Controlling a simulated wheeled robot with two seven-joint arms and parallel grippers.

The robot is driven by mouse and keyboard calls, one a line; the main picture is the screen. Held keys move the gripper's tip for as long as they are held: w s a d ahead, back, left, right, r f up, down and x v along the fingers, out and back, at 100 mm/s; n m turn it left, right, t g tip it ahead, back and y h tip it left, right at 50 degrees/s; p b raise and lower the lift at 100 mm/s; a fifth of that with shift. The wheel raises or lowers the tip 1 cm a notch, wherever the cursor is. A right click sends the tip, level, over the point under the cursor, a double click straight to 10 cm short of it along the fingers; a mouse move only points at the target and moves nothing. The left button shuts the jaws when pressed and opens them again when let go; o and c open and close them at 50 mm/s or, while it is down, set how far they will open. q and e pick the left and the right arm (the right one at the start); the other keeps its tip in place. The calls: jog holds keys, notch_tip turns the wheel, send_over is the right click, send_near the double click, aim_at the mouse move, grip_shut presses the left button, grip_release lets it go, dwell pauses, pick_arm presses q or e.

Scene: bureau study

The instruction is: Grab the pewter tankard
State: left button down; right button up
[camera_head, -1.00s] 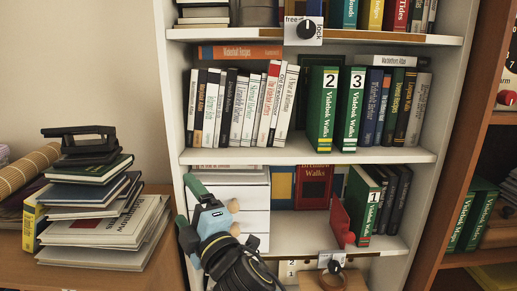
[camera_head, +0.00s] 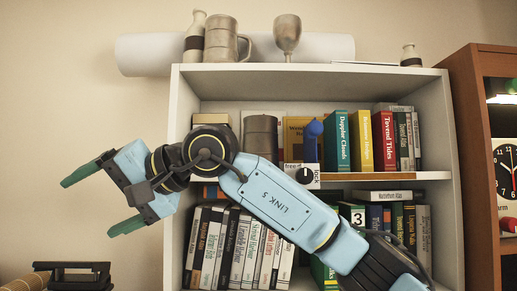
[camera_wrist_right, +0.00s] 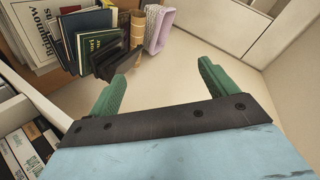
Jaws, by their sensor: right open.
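The pewter tankard (camera_head: 220,40) stands upright on top of the white bookcase, its handle on the right side. A pale bottle stands close on its left and a metal goblet (camera_head: 287,36) to its right. My right gripper (camera_head: 100,200) is open and empty, left of the bookcase and well below the tankard, pointing left. In the right wrist view, its green fingers (camera_wrist_right: 160,75) are apart with nothing between them, and the tankard does not show. My left gripper is not in view.
A rolled white sheet (camera_head: 140,55) lies behind the tankard along the bookcase top (camera_head: 330,78). A metal canister (camera_head: 260,135) and books fill the shelves below. My right arm crosses in front of them. A small bottle (camera_head: 411,55) stands at the right end.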

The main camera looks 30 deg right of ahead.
jog(key=d+r+t+h, duration=0.4)
jog(key=d+r+h, duration=0.3)
jog(key=d, duration=0.4)
jog(key=m+h, duration=0.3)
jog(key=h, duration=0.5)
send_near(266, 121)
jog(key=w, duration=0.1)
jog(key=p+x, duration=0.1)
jog(key=x, duration=0.7)
jog(key=shift+s+d+f, duration=0.15)
jog(key=shift+d+f, duration=0.05)
jog(key=x, duration=0.2)
jog(key=p+x, duration=0.1)
jog(key=x, duration=0.2)
jog(key=shift+w+a+p, duration=0.1)
jog(key=shift+w+p, duration=0.2)
jog(key=shift+w, duration=0.1)
jog(key=shift+s+r, duration=0.1)
jog(key=c, duration=1)
jog(key=shift+c, duration=0.3)
jog(key=shift+r, duration=0.15)
